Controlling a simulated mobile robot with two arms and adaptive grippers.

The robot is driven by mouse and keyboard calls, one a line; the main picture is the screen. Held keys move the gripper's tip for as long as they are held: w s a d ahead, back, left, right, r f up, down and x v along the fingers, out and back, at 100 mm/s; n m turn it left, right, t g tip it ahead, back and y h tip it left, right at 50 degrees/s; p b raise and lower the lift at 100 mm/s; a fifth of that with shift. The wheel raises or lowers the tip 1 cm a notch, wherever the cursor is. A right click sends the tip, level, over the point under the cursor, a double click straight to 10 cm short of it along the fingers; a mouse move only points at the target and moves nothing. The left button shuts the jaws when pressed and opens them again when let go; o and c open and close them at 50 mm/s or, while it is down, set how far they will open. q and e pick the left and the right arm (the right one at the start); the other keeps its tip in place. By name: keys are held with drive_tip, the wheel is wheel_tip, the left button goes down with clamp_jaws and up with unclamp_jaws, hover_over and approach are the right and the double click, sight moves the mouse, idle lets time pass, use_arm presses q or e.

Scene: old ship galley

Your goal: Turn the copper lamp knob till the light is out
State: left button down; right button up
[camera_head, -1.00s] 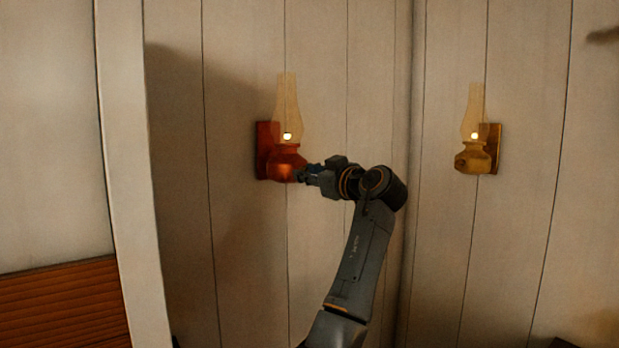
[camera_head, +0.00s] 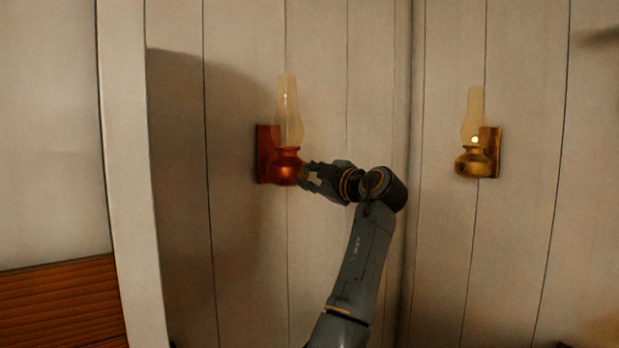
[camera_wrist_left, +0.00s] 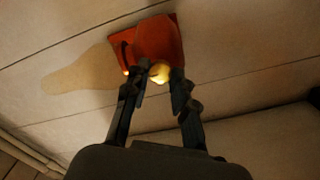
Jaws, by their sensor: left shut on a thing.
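The copper lamp (camera_head: 286,166) hangs on the wall left of the corner, with a tall glass chimney (camera_head: 290,112). No flame glows in it. In the left wrist view the copper lamp (camera_wrist_left: 158,42) fills the upper middle, and its small yellowish knob (camera_wrist_left: 159,73) sticks out toward me. My left gripper (camera_head: 309,174) reaches the lamp's right side and is shut on the knob. In the wrist view its two fingers (camera_wrist_left: 157,84) stand either side of the knob. My right gripper is in neither view.
A brass lamp (camera_head: 473,163) with a lit flame hangs on the wall to the right of the corner. A pale upright post (camera_head: 130,170) and a slatted wooden panel (camera_head: 60,305) stand at the left. The wall around the copper lamp is bare.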

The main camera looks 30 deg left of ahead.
use_arm(q)
drive_tip(key=shift+r, duration=0.3)
drive_tip(key=c, duration=1.3)
unclamp_jaws()
drive_tip(key=shift+o, duration=1)
drive_tip(key=shift+a+f, duration=0.1)
drive_tip(key=shift+f, duration=0.1)
drive_tip(key=shift+s+d+f, duration=0.1)
drive_tip(key=shift+s+d, duration=0.05)
drive_tip(key=shift+d, duration=0.4)
drive_tip(key=v, duration=1.1)
drive_tip(key=shift+a, duration=0.15)
